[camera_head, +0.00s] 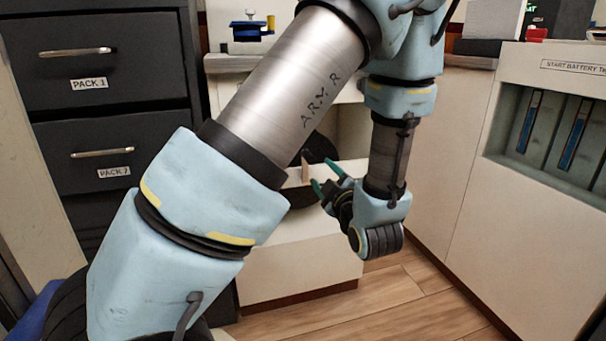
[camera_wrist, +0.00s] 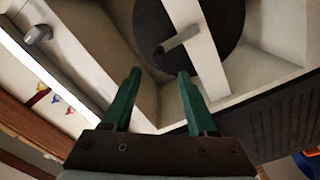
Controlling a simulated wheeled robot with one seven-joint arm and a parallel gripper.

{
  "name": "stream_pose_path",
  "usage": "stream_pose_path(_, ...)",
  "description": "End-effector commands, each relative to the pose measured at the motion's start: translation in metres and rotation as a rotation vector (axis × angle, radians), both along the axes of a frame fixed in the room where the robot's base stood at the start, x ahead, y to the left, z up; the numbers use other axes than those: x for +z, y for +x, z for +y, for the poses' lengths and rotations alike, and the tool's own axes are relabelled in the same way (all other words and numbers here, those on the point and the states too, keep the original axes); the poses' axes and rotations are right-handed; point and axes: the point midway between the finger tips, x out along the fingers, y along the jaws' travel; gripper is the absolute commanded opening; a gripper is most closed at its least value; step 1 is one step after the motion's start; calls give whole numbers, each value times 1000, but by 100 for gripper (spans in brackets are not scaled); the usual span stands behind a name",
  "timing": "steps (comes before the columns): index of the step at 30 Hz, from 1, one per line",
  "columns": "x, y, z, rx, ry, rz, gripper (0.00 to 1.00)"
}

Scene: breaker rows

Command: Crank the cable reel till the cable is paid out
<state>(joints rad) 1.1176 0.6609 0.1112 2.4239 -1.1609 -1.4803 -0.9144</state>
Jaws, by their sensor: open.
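The cable reel is a black disc (camera_wrist: 226,38) inside a pale cabinet recess, with a cream bar across its face. A grey crank handle (camera_wrist: 180,40) sticks out from the bar. In the head view the reel (camera_head: 318,148) is partly hidden behind my arm. My gripper (camera_head: 319,176) is open and empty in front of the recess, its green fingers toward the reel. In the wrist view the fingertips of my gripper (camera_wrist: 160,72) lie just below the handle, with nothing between them. No contact with the handle can be made out. The cable itself cannot be made out.
A grey knob (camera_wrist: 38,34) is at the upper left of the wrist view. A dark drawer cabinet (camera_head: 112,92) stands at the left, and a pale counter with a battery rack (camera_head: 555,130) at the right. Wooden floor (camera_head: 400,297) is clear between them.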

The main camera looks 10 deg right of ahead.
Motion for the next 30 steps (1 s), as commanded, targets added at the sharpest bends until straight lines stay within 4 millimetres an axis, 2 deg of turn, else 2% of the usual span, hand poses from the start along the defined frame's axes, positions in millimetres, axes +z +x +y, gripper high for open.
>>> stream_pose_path(5, 0, 16, 3, 5, -2, -7, 58)
stream_pose_path(12, 0, 60, 9, 5, -2, -7, 58)
stream_pose_path(18, 0, 91, 12, 4, -2, -7, 58)
stream_pose_path(24, 1, 105, 14, 1, 0, -5, 58)
stream_pose_path(30, 1, 106, 14, 1, 1, -4, 58)
